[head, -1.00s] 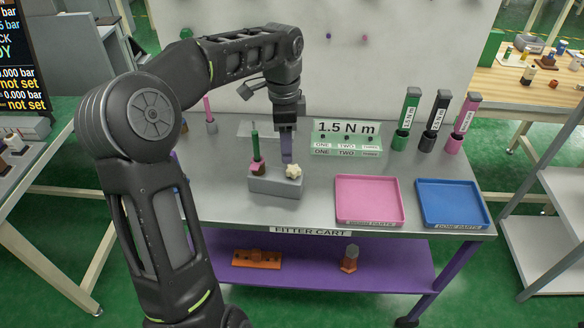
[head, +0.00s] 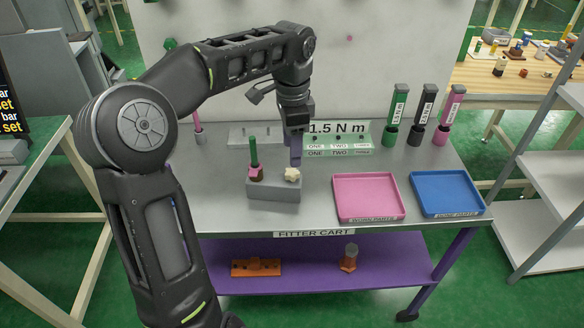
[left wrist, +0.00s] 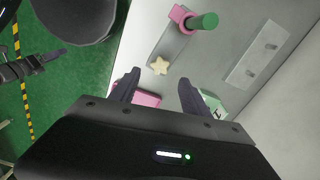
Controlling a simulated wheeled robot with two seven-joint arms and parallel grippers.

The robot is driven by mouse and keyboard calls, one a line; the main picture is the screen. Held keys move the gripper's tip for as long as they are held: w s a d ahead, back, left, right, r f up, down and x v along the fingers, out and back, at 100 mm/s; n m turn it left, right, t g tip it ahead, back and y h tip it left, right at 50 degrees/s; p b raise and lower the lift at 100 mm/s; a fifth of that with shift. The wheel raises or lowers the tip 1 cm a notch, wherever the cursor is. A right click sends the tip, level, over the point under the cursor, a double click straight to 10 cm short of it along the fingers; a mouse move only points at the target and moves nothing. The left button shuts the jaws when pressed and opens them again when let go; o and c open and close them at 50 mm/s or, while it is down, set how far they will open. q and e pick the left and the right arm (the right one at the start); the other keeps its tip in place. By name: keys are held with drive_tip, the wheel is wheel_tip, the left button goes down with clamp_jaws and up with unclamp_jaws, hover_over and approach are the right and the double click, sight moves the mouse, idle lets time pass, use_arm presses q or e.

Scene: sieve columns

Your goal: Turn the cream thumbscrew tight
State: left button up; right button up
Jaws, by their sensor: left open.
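The cream thumbscrew (head: 292,174), star-shaped, sits on the right part of a grey block (head: 274,190) on the cart top. It also shows in the left wrist view (left wrist: 159,65), just beyond and between the fingertips. My left gripper (head: 296,163) points down just above and behind the thumbscrew in the head view. Its two fingers stand apart in the left wrist view (left wrist: 158,78), with nothing between them. A pink piece with a green handle (head: 254,155) stands on the left part of the same block. My right gripper is not in view.
A pink tray (head: 368,214) and a blue tray (head: 446,212) lie to the right. Several upright tools stand behind them, near a 1.5 N m sign (head: 350,129). A grey plate (head: 246,136) lies behind the block. Orange parts (head: 256,267) rest on the purple lower shelf.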

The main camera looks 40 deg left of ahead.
sight(292, 172)
use_arm(q)
wheel_tip(292, 172, down, 7)
drive_tip(key=shift+r, duration=0.1)
drive_tip(key=shift+c, duration=0.4)
clamp_jaws()
idle(0.4)
